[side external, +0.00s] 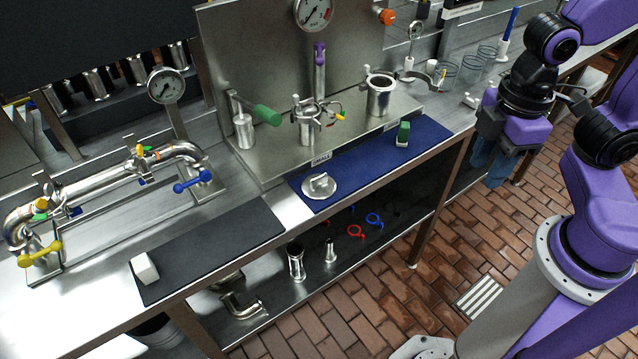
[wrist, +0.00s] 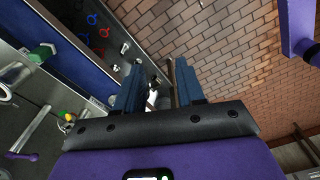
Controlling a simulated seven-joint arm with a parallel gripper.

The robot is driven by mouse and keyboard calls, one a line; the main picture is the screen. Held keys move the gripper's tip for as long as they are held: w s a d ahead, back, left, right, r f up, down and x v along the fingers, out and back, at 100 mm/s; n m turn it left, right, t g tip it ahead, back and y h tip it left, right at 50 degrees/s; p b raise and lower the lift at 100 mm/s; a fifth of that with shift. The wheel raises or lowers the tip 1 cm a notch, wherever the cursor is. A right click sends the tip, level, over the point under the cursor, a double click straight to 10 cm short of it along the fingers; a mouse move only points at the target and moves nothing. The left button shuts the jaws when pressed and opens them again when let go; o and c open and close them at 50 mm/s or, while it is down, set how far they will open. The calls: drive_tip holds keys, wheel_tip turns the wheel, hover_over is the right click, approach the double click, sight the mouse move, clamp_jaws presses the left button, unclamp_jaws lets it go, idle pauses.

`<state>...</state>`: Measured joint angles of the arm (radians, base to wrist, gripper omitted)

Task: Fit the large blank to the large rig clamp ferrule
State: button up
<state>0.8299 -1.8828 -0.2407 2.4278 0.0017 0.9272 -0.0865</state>
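A round silver disc with a raised grip, looking like the large blank (side external: 320,186), lies on the blue mat (side external: 345,172) at its left end. On the steel rig, a wide open-topped cylinder, apparently the large ferrule (side external: 380,98), stands at the right. A narrower post with a clamp (side external: 311,118) around its top stands left of it, behind a label that seems to read SMALL. My gripper (side external: 492,160) hangs right of the bench, away from both. The wrist view shows its blue fingers (wrist: 158,75) spread apart, with nothing held between them. The disc is not visible there.
A green-topped block (side external: 403,135) stands on the blue mat's right part. A green-handled lever (side external: 267,115) and a purple-topped post (side external: 319,70) rise at the rig. Red and blue rings (side external: 374,219) lie on the lower shelf. A dark mat (side external: 210,250) is mostly clear.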

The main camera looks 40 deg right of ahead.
drive_tip(key=w+a+r+n, duration=0.1)
drive_tip(key=w+a, duration=0.3)
drive_tip(key=w, duration=0.2)
drive_tip(key=w+a+n, duration=0.1)
drive_tip(key=w+a, duration=0.3)
drive_tip(key=w, duration=0.3)
drive_tip(key=n, duration=0.3)
hover_over(319, 177)
wheel_tip(319, 177, down, 3)
drive_tip(key=f, duration=1)
drive_tip(key=shift+w+d, duration=0.1)
drive_tip(key=shift+d, duration=0.1)
drive_tip(key=shift+a+f, duration=0.2)
drive_tip(key=shift+f, duration=2.95)
clamp_jaws()
